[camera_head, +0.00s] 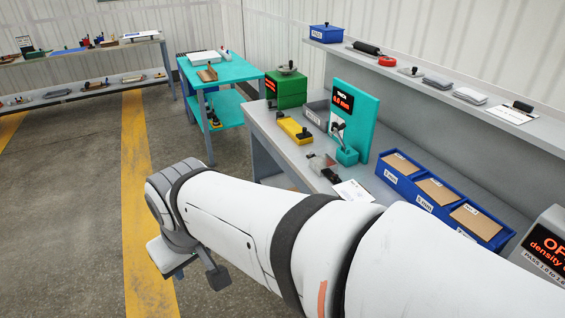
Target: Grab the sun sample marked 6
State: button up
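My arm reaches across the front of the view from the lower right. My gripper (192,266) hangs below its far end, over the floor and to the left of the near workbench. No sun mark or 6 can be read on any sample. Brown card-like pieces (435,191) lie in a blue three-part bin (404,187) on the bench, with labels too small to read surely. My gripper is far from them.
The grey workbench (268,139) holds a teal display stand (361,112), a green device (287,92), a yellow block (295,129) and a density display (545,245). A shelf (450,103) runs above. A teal cart (222,70) stands behind. Floor at left is open.

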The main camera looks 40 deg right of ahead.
aim_at(351, 190)
jog(key=u, duration=0.05)
jog(key=i, duration=2.35)
jog(key=z, duration=0.15)
jog(key=k, duration=0.1)
jog(key=z, duration=3.5)
jog(key=i, duration=1)
jog(key=z, duration=0.1)
